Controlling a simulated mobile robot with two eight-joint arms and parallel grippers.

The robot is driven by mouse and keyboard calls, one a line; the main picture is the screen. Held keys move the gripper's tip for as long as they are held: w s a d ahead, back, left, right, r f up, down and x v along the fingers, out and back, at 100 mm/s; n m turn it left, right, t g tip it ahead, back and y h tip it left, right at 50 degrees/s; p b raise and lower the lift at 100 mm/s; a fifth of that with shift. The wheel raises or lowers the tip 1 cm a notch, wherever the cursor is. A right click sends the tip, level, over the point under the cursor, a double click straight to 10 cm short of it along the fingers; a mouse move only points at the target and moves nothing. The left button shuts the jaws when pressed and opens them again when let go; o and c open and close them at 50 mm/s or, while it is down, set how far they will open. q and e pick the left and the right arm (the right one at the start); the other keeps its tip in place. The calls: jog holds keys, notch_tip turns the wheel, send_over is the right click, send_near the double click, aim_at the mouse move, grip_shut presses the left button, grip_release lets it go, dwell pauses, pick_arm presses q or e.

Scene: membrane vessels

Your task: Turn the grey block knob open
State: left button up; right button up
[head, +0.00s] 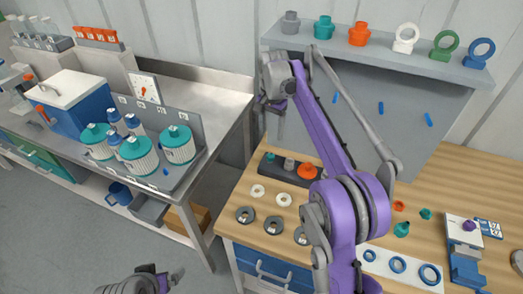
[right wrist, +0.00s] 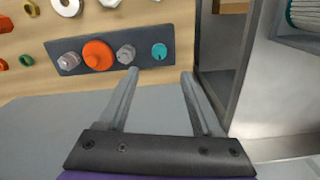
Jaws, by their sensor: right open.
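A dark grey block (head: 282,172) lies on the wooden bench, with a teal knob (head: 270,156), a grey knob (head: 289,163) and an orange knob (head: 308,171) showing. The right wrist view shows the whole block (right wrist: 143,62): a grey knob (right wrist: 69,61) at the left end, the large orange knob (right wrist: 97,54), a second grey knob (right wrist: 126,53) and the teal knob (right wrist: 159,51). My right gripper (right wrist: 160,74) is open and empty, apart from the block. In the head view it (head: 272,103) hangs above the bench's back left. My left gripper (head: 164,276) shows partly at the bottom edge.
A grey shelf (head: 385,60) with coloured fittings stands behind the bench. White rings (head: 284,199) and dark rings (head: 245,215) lie in front of the block. A metal bench (head: 215,130) with teal-lidded vessels (head: 139,155) stands left across a gap.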

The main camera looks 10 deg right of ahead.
aim_at(271, 155)
notch_tip(271, 155, down, 11)
jog(key=shift+r+b, duration=0.1)
jog(key=shift+b, duration=0.35)
grip_shut()
dwell(0.3)
